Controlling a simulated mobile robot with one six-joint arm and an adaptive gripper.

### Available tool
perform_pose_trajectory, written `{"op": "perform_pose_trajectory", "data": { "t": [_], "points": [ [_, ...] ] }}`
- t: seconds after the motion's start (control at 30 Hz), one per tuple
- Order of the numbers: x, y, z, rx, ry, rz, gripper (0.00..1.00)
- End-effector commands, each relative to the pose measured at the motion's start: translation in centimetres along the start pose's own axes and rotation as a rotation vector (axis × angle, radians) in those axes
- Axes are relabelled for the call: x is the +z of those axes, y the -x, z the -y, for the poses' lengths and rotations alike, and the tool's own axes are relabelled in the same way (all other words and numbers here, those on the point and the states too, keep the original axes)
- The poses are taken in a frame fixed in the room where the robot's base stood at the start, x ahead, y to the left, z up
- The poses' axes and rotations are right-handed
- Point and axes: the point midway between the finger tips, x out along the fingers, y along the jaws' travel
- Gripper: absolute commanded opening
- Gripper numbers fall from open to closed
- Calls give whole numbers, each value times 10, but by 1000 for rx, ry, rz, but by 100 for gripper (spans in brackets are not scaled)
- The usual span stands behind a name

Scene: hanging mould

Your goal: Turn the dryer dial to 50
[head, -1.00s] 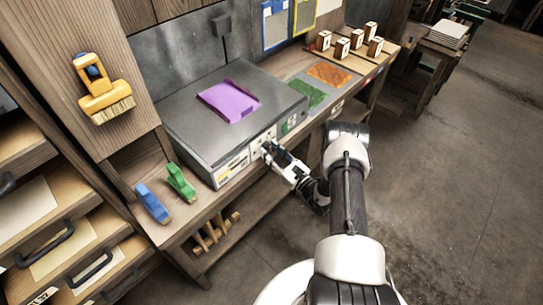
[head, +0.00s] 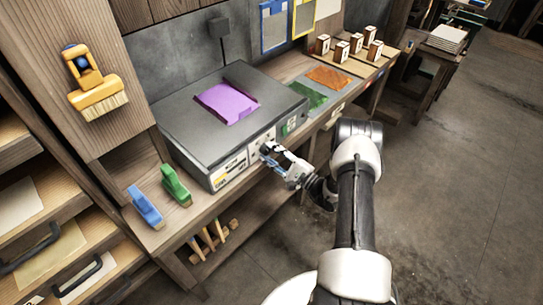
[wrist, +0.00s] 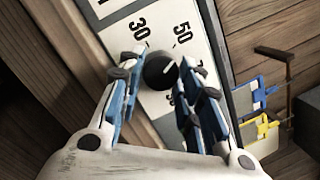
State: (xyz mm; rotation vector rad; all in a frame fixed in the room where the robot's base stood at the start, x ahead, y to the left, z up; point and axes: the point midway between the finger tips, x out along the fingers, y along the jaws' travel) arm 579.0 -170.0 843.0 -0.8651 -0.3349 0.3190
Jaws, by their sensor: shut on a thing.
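The dryer (head: 185,118) is a grey box on the wooden bench, with a purple sheet (head: 228,101) on top. Its white front panel faces my arm. In the wrist view the round black dial (wrist: 160,71) sits on this panel (wrist: 158,103) beside the printed numbers 30 and 50. A third number is partly covered by a finger. A small light mark shows on the dial's side towards 50, but its exact reading is unclear. My gripper (head: 267,152) is at the dryer front, its blue-padded fingers shut on the dial from both sides.
Blue (head: 147,207) and green (head: 176,186) tools stand on the bench left of the dryer. Green (head: 307,97) and orange (head: 328,77) sheets lie to its right, before several numbered blocks. A yellow brush (head: 95,85) hangs on the left.

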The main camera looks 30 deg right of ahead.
Motion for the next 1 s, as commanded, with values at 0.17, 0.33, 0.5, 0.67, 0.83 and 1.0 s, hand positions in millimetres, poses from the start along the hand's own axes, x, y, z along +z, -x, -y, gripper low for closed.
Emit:
{"op": "perform_pose_trajectory", "data": {
  "t": [0.17,0.33,0.5,0.67,0.83,1.0],
  "points": [
    [-1,0,-1,10,58,4,8],
    [0,0,0,14,84,6,8],
    [0,0,0,16,91,6,8],
    [0,0,0,16,90,6,8],
    [0,0,-1,16,90,6,38],
    [0,0,0,15,90,6,42]
  ]
}}
